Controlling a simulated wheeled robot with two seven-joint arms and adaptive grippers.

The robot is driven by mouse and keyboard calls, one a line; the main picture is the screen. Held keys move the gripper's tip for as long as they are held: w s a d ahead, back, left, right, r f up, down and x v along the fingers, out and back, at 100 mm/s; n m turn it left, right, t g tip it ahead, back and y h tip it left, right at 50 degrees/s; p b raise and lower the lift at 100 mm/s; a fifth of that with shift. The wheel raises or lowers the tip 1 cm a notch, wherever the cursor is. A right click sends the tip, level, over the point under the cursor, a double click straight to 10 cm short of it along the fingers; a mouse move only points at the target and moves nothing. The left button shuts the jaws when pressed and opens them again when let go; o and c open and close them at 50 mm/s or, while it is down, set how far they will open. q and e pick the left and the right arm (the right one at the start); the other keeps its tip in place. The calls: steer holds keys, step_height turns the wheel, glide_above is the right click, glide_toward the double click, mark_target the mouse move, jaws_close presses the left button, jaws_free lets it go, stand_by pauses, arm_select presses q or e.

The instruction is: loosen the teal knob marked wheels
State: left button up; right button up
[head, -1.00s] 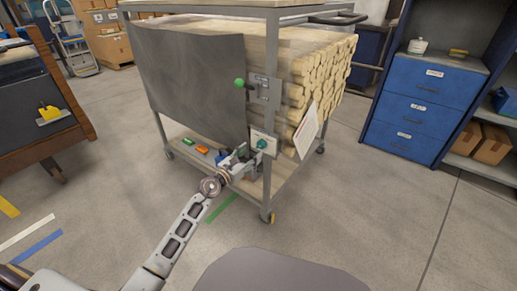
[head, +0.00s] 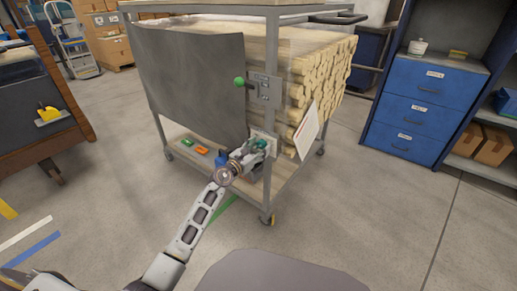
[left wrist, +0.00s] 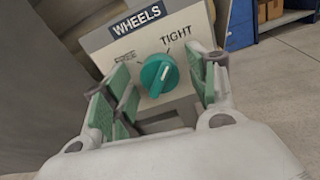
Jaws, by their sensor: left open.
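The teal knob (left wrist: 159,75) sits on a pale plate (left wrist: 150,43) labelled WHEELS, with the words FREE at upper left and TIGHT at upper right. Its white mark points up and slightly right, toward the TIGHT side. My left gripper (left wrist: 157,68) is open, with one green-padded finger on each side of the knob and gaps between. In the head view, my left gripper (head: 263,146) is at the plate on the cart's front post and largely hides the knob. My right gripper is in neither view.
The cart (head: 287,190) carries stacked wood (head: 310,75) and a dark sheet (head: 195,85). A green ball-ended lever (head: 240,82) is above the plate, and a hanging white card (head: 306,132) is to its right. Blue drawers (head: 420,105) stand at right, with open floor between.

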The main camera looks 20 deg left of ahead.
arm_select(q)
steer(key=c, duration=1)
steer(key=shift+c, duration=0.2)
